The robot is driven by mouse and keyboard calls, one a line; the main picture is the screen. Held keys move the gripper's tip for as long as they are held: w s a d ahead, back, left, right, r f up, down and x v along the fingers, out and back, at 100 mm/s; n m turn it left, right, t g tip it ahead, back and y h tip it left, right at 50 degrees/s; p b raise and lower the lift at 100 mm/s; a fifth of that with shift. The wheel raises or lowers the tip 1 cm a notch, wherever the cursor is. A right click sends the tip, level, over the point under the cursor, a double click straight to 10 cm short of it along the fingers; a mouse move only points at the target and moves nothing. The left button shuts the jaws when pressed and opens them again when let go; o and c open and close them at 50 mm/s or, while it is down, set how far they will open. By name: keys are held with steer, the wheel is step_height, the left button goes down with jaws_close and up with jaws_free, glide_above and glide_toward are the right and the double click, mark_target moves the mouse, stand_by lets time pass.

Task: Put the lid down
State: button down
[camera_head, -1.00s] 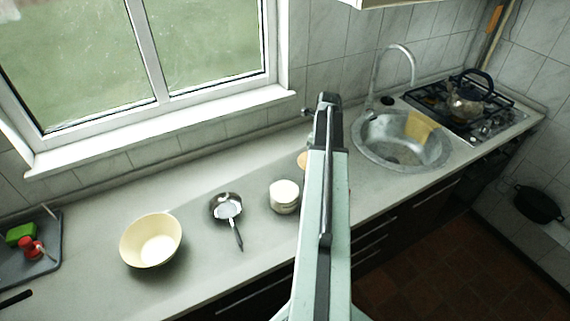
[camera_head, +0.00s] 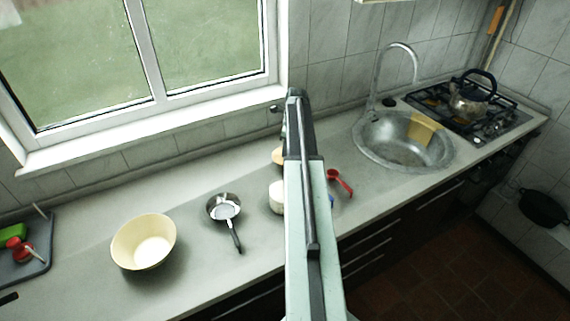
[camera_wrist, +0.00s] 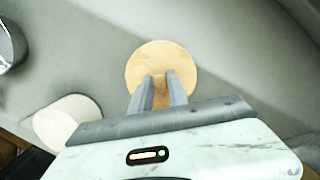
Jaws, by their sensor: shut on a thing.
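The lid (camera_wrist: 160,58) is a round, flat, light wooden disc in the middle of the wrist view. My gripper (camera_wrist: 160,80) is shut on the lid near its centre; the fingers hide the part they hold. In the head view a sliver of the lid (camera_head: 278,156) shows left of my arm, and the fingertips are hidden. I cannot tell whether the lid touches the counter or hangs just above it. A white pot (camera_head: 276,197) stands nearer the front, partly hidden by my arm; it also shows in the wrist view (camera_wrist: 66,122).
A small pan (camera_head: 224,208) and a cream bowl (camera_head: 144,242) stand left on the counter (camera_head: 185,185). A red scoop (camera_head: 340,182) lies right of my arm, before the sink (camera_head: 400,150). A grey tray (camera_head: 35,262) is far left. The counter's back strip is clear.

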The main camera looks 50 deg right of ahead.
step_height(320, 180, down, 4)
steer(key=b, duration=0.4)
steer(key=shift+r, duration=0.3)
steer(key=shift+f, duration=0.15)
steer(key=c, duration=1.7)
jaws_free()
steer(key=shift+f, duration=0.1)
steer(key=o, duration=0.4)
steer(key=r+p, duration=0.4)
steer(key=s+r+p, duration=0.1)
steer(key=r+p, duration=0.7)
steer(key=shift+s+d+r, duration=0.2)
steer(key=shift+s+d, duration=0.15)
steer(key=shift+d, duration=0.05)
